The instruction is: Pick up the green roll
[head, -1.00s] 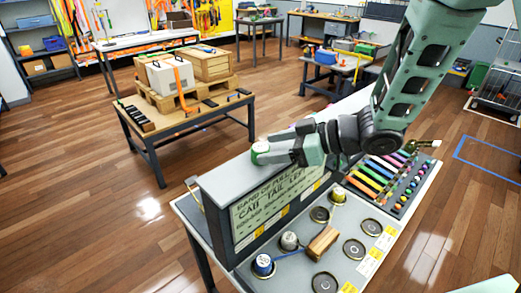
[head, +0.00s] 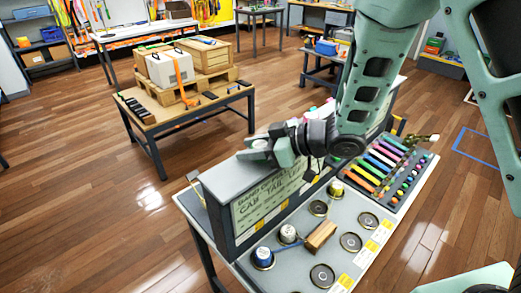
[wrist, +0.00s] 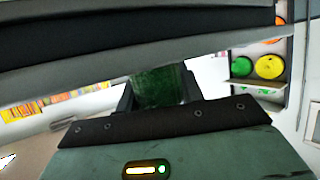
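The green roll stands on top of the grey panel (head: 212,183); its pale top (head: 259,144) shows at my fingertips in the head view, and its green side is mostly hidden. In the wrist view the roll's dark green side (wrist: 160,86) fills the space between my two dark fingers. My gripper (head: 264,153) reaches in from the right, low over the panel top, with a finger on either side of the roll. The fingers look close to the roll or touching it; whether they press on it is not clear.
The bench below holds a blue roll (head: 263,257), a white roll (head: 288,234), a wooden block (head: 320,236) and several round seats. A tray of coloured strips (head: 385,160) lies behind to the right. A table with crates (head: 207,60) stands at the back left. Open floor lies left.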

